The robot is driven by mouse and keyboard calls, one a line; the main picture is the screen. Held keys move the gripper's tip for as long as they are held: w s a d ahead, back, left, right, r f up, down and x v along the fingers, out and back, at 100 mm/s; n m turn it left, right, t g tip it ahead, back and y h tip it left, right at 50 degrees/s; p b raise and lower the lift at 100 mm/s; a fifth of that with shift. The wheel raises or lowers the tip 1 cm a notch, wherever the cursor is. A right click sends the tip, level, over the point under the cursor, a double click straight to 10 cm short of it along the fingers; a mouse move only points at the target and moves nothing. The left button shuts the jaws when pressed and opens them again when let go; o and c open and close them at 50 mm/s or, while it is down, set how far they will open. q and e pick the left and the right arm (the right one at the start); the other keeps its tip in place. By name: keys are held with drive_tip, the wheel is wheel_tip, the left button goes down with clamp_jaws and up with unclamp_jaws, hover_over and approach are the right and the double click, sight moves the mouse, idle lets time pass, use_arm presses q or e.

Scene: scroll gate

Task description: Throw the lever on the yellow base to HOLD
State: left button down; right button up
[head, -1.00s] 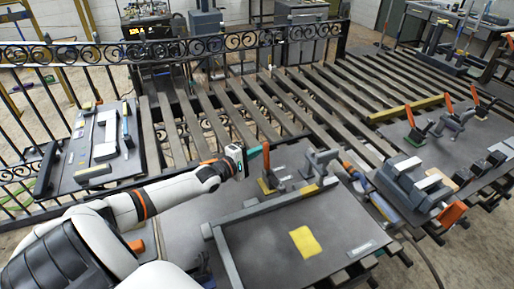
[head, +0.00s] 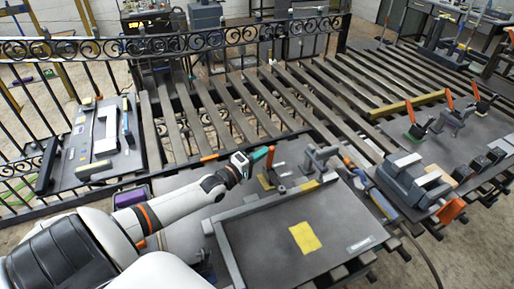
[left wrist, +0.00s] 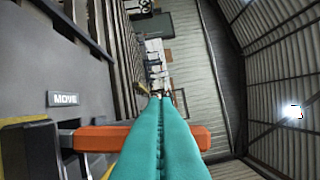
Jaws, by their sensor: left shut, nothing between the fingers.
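An upright orange lever (head: 269,158) stands on a small yellow-tan base (head: 265,182) at the back of the near dark table. My left gripper (head: 262,153) has teal fingers, shut and empty, at the left side of the lever's upper part. In the left wrist view, the shut fingers (left wrist: 166,135) cross in front of an orange bar (left wrist: 105,138), probably the lever's handle. Whether they touch it I cannot tell. A plate reading MOVE (left wrist: 65,99) lies left of the bar. I see no HOLD label. My right gripper is out of view.
A grey clamp (head: 320,160) stands just right of the lever. The near table's framed panel (head: 340,220) carries a yellow square (head: 305,237). More orange levers stand on the right-hand table (head: 420,155). A slatted deck (head: 240,105) and black railing lie behind.

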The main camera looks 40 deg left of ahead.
use_arm(q)
drive_tip(key=shift+s+d, duration=0.15)
drive_tip(key=shift+d, duration=0.3)
drive_tip(key=s+a+b, duration=0.2)
drive_tip(key=s, duration=1)
drive_tip(key=shift+f, duration=0.4)
